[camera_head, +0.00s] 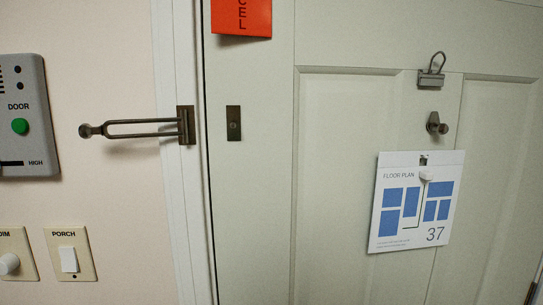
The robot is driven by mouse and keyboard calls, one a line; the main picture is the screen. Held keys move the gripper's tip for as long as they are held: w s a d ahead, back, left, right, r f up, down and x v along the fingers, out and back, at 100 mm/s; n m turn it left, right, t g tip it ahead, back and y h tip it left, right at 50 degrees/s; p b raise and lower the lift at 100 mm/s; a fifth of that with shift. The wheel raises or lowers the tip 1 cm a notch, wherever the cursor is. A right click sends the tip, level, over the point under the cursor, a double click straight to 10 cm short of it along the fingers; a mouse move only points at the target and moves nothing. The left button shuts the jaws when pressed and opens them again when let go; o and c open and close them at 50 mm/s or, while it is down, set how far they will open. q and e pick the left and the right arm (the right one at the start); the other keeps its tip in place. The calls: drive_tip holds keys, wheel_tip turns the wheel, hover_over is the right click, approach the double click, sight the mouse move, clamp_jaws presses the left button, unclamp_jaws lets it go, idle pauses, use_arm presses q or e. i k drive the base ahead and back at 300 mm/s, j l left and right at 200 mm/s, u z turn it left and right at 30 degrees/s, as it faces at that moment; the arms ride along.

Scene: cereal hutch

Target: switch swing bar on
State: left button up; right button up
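The swing bar (140,128) is a dark bronze U-shaped loop with a knob at its left end. It is hinged to a dark plate (186,125) on the white door frame and points left, away from the door, in front of the pink wall. A small dark plate (233,123) is fixed on the pale green door (250,210), just right of the door's edge, apart from the bar. Neither of my grippers is in view.
A grey door unit (28,150) with a green button is on the left wall, above a dimmer (10,264) and a porch switch (68,258). A floor plan sheet (415,205), a knob (437,124), a clip (431,75) and a red tag (241,17) are on the door.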

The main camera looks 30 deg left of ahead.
sight(86, 131)
drive_tip(key=j+u, duration=0.1)
drive_tip(key=u, duration=1.6)
